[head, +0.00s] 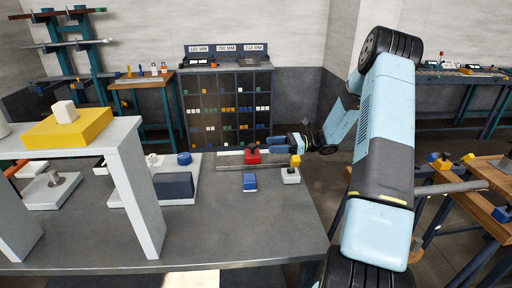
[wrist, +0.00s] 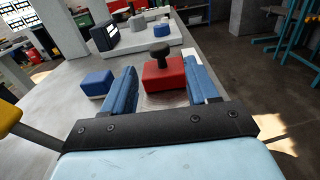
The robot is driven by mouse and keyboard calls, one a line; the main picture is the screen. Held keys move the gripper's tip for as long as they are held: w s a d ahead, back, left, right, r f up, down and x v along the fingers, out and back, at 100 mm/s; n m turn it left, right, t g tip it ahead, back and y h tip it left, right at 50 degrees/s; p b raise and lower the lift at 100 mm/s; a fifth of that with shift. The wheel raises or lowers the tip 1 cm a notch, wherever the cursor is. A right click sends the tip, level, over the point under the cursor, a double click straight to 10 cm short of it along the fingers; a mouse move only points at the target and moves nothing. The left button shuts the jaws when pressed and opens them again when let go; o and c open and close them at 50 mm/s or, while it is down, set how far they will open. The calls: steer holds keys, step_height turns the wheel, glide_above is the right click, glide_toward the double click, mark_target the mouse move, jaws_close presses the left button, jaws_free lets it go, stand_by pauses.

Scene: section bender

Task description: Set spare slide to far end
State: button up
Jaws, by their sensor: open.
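A red block with a black knob (head: 252,157), which looks like the slide, sits on a pale grey rail (head: 228,165) on the grey bench. The red block also shows in the wrist view (wrist: 164,80), with its dark knob upright. My gripper (head: 272,146) reaches in from the right in the head view. In the wrist view my gripper (wrist: 160,66) has its two blue fingers apart, one on each side of the red block. Whether either finger touches it I cannot tell. Part of the rail is hidden behind the block and gripper.
A blue block (head: 250,183) and a white block with a yellow top (head: 291,174) stand in front of the rail. A white tray with a dark block (head: 176,186) lies to the left, beside a white stand (head: 130,165).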

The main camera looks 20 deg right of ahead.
mark_target(247, 153)
steer(key=d, duration=0.3)
steer(key=shift+s+r, duration=0.1)
steer(key=shift+s, duration=0.15)
steer(key=a, duration=0.4)
steer(key=w+a, duration=0.1)
steer(key=a, duration=0.4)
steer(key=w+a, duration=0.1)
steer(key=a, duration=0.3)
steer(key=shift+w+a, duration=0.1)
steer(key=shift+a, duration=0.1)
jaws_close()
